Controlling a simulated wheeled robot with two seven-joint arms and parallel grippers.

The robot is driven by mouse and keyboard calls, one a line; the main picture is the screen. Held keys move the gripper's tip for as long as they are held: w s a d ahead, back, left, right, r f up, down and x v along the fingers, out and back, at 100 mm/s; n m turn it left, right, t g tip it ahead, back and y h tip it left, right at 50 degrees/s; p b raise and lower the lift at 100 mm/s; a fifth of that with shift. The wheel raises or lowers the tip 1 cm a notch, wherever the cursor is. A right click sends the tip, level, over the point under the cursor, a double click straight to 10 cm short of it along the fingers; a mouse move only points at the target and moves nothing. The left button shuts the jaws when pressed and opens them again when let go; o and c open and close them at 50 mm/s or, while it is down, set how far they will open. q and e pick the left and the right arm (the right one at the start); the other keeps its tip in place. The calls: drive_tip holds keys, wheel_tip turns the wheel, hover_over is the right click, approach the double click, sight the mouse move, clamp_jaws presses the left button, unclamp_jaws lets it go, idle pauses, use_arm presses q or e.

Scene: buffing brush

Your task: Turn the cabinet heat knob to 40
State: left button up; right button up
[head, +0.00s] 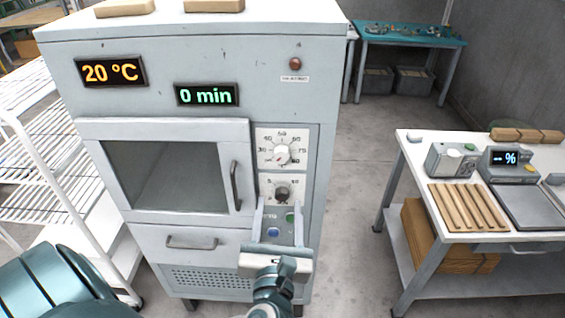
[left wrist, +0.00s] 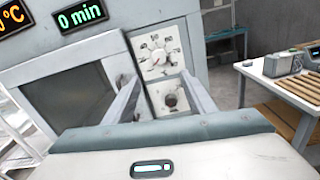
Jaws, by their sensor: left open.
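The cabinet (head: 200,50) stands in front of me, with a display reading 20 °C (head: 110,72) and one reading 0 min (head: 207,94). The white heat knob (head: 282,155) sits in the upper dial on its right panel; its red mark points to the lower left. It also shows in the left wrist view (left wrist: 159,58). A dark timer knob (head: 282,194) is in the dial below. My left gripper (head: 279,208) is open and empty, its fingers pointing at the panel, in front of the lower dial and below the heat knob. My right gripper is not visible.
A door handle (head: 236,186) sticks out just left of the dials. Green (head: 291,217) and blue (head: 273,231) buttons lie below the dark knob, between my fingers. A white rack (head: 30,150) stands left; a worktable (head: 430,210) stands right, with clear floor between it and the cabinet.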

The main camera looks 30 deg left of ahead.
use_arm(q)
drive_tip(key=b, duration=1.1)
approach(282, 157)
drive_tip(key=x, duration=0.5)
drive_tip(key=shift+w+a+f, duration=0.1)
drive_tip(key=shift+a+f, duration=0.05)
drive_tip(key=shift+f, duration=0.1)
drive_tip(key=shift+r+p+x, duration=0.25)
drive_tip(key=shift+p+x, duration=0.5)
drive_tip(key=shift+x, duration=0.25)
drive_tip(key=shift+w+a, duration=0.2)
drive_tip(key=shift+w, duration=0.25)
drive_tip(key=shift+c, duration=0.4)
drive_tip(key=c, duration=1)
